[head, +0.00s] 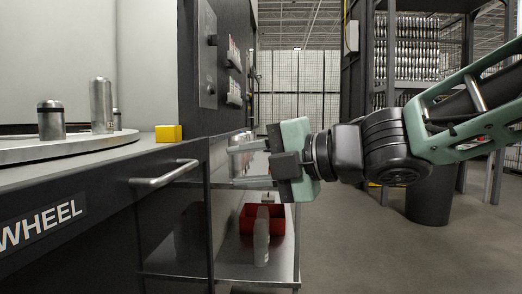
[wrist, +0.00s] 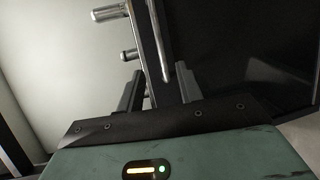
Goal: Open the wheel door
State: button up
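The wheel door is a dark panel (head: 105,225) at the left of the head view, under the counter. It carries a white WHEEL label (head: 42,226) and appears closed. Its silver bar handle (head: 165,175) sticks out near the top right of the panel. In the wrist view a thin silver bar (wrist: 159,45), likely the handle, lies ahead between the fingers.
A round metal plate (head: 60,148) with silver posts stands on the counter, beside a yellow block (head: 168,133). A dark control panel (head: 215,60) rises behind. A low metal shelf (head: 215,264) holds a red bin (head: 275,222) and a bottle (head: 261,237).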

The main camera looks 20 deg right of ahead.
jog(key=shift+p+v, duration=1.35)
jog(key=shift+p, duration=0.7)
notch_tip(320, 180, down, 15)
jog(key=s+d+m+g+h, duration=0.1)
jog(key=s+m+g+h, duration=0.2)
jog(key=m+h, duration=0.75)
jog(key=s+f+m+g, duration=0.4)
jog(key=s+m, duration=0.1)
jog(key=s, duration=0.3)
jog(key=s+f+m+g, duration=0.4)
jog(key=s+m, duration=0.1)
jog(key=s, duration=0.3)
notch_tip(320, 180, up, 20)
jog(key=w+p, duration=0.1)
jog(key=p, duration=1.8)
jog(key=shift+d+h+p, duration=0.3)
jog(key=shift+d+h, duration=0.05)
